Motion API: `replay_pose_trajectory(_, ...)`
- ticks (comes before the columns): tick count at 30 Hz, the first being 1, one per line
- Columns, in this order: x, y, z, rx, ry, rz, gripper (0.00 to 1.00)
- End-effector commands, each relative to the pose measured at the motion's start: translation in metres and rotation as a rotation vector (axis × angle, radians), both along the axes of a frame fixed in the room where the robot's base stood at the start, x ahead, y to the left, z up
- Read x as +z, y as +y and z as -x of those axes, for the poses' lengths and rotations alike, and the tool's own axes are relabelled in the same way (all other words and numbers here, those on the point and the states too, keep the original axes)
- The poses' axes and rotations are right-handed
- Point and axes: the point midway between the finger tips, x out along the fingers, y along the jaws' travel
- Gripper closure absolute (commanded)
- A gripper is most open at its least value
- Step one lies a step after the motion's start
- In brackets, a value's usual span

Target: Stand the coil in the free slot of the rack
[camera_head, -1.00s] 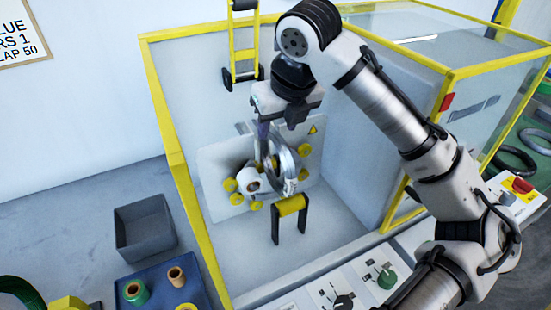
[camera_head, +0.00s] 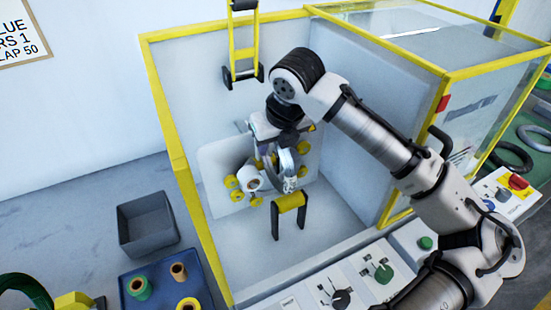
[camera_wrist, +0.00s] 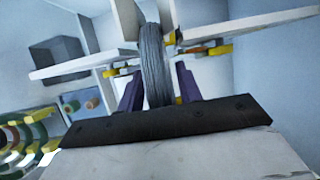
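The coil (camera_wrist: 154,65) is a grey ring seen edge-on in the wrist view. In the head view the coil (camera_head: 287,163) stands upright among the yellow rollers of the wrapping machine, partly hidden by my gripper (camera_head: 277,150). In the wrist view the purple fingers of my gripper (camera_wrist: 160,90) are on both sides of the coil. A narrow gap seems to show on the right, so the fingers look open around it. The contact on the left is unclear.
A yellow-framed clear enclosure (camera_head: 178,165) surrounds the machine. A yellow-topped black stand (camera_head: 290,203) is just in front of the coil. Control panels (camera_head: 345,285) line the front edge. A grey bin (camera_head: 146,225) and a blue tray (camera_head: 130,288) with spools are left. Dark rings (camera_head: 510,155) lie at right.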

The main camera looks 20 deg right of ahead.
Motion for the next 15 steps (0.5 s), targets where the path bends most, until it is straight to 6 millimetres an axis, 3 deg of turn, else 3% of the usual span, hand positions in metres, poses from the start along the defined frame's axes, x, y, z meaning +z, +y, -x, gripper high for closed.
replay_pose_trajectory(1,0.0001,0.0000,-0.0001,0.000,0.000,0.000,0.72)
replay_pose_trajectory(8,0.0003,0.0001,0.0000,0.000,0.000,0.000,1.00)
replay_pose_trajectory(15,0.0014,0.0000,-0.0002,0.000,-0.002,0.001,1.00)
